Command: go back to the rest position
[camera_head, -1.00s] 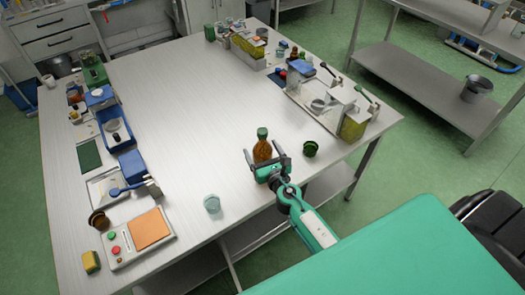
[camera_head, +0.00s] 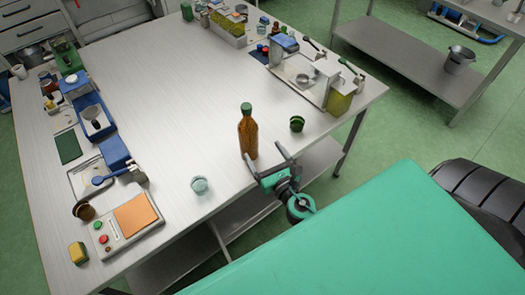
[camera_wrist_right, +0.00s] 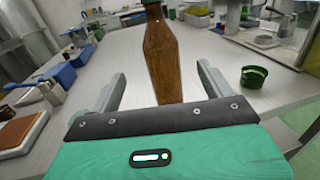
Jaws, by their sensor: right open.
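My right gripper (camera_head: 266,165) is open at the near right edge of the table, with its fingers pointing toward a brown bottle (camera_head: 247,135) with a green cap. The bottle stands upright on the table, just beyond the fingertips. In the right wrist view the bottle (camera_wrist_right: 162,60) shows ahead, beyond and between the two open fingers (camera_wrist_right: 160,85), and nothing is held. My left gripper is not in view.
A green cup (camera_head: 297,124) stands right of the bottle, a clear glass (camera_head: 199,185) left of it. The table's middle (camera_head: 165,90) is clear.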

